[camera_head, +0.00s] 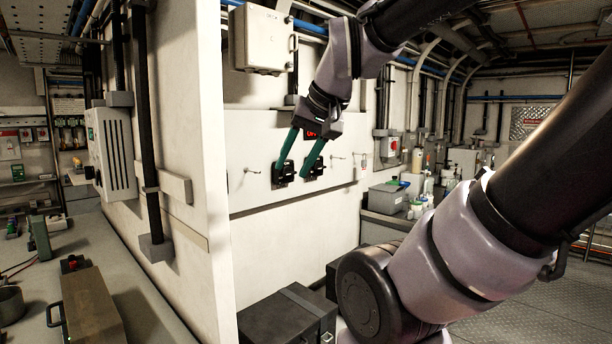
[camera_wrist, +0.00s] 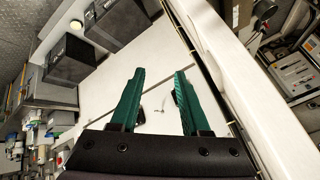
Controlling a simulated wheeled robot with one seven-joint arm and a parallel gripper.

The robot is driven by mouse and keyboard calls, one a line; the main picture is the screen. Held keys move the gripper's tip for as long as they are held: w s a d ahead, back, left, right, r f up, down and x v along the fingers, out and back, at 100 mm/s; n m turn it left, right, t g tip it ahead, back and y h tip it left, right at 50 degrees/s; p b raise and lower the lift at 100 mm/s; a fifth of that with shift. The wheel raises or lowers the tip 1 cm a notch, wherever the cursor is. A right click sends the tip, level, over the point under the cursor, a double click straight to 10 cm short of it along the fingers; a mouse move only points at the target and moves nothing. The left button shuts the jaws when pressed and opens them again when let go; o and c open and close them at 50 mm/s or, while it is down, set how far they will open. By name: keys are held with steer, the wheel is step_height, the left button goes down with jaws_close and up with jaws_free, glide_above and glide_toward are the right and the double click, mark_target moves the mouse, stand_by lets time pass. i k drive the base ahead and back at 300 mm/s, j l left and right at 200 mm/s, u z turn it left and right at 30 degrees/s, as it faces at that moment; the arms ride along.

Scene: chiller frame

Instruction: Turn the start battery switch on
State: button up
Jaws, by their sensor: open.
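My gripper (camera_head: 291,174) has two green fingers spread apart with nothing between them. In the head view it hangs in front of a white wall panel (camera_head: 255,203), and its fingertips overlap two small black switches. The left black switch (camera_head: 287,178) is partly covered by the left finger. I cannot tell which is the start battery switch, or whether the fingers touch either one. In the wrist view the open gripper (camera_wrist: 160,72) faces the white panel, with dark parts half hidden behind the fingers.
A white box (camera_head: 261,39) is mounted above the panel. Black cases (camera_head: 288,318) stand below it. A grey bin (camera_head: 387,199) and bottles stand on the right counter. A wall edge (camera_head: 212,170) stands to the left.

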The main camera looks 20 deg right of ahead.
mark_target(319, 166)
steer(key=i+l+z, duration=0.25)
steer(key=l, duration=0.25)
steer(key=i+l+z, duration=0.3)
steer(key=i+l, duration=0.15)
steer(key=i+j, duration=0.05)
